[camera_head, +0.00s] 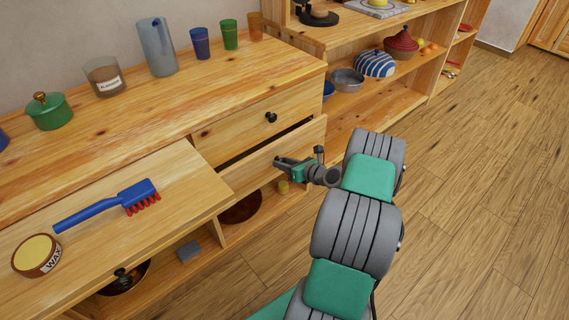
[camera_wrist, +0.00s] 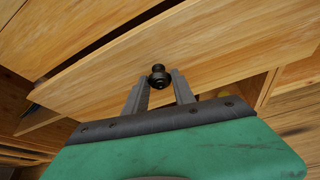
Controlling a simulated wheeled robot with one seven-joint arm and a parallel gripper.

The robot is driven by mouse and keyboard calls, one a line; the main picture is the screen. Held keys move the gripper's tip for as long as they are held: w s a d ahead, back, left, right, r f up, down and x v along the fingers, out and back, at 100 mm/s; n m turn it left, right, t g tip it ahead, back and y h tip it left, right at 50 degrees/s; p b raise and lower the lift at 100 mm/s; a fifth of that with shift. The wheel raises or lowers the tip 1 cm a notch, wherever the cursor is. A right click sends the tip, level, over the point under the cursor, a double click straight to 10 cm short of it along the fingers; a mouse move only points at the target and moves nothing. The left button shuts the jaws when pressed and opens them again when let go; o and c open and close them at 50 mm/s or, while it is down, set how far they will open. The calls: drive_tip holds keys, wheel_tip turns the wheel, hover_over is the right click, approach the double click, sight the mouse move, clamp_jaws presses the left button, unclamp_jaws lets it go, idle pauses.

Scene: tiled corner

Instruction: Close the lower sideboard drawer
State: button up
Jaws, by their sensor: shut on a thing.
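The lower sideboard drawer (camera_head: 248,174) is partly open; its wooden front stands out below the closed-looking upper drawer (camera_head: 235,130), with a dark gap above it. In the wrist view the lower drawer front (camera_wrist: 215,65) crosses the picture at a slant. My gripper (camera_head: 284,163) is at this front. In the wrist view its two fingers (camera_wrist: 160,86) are on either side of the dark round drawer knob (camera_wrist: 159,76), shut on it. The knob is hidden by the gripper in the head view.
The sideboard top (camera_head: 150,115) carries a green pot (camera_head: 48,112), a jar, a pitcher and cups. At the left, a wooden surface (camera_head: 175,185) holds a blue brush (camera_head: 105,205) and a wax tin (camera_head: 36,256). Open shelves stand behind; floor (camera_head: 470,210) at right is clear.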

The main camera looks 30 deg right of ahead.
clamp_jaws()
idle(0.8)
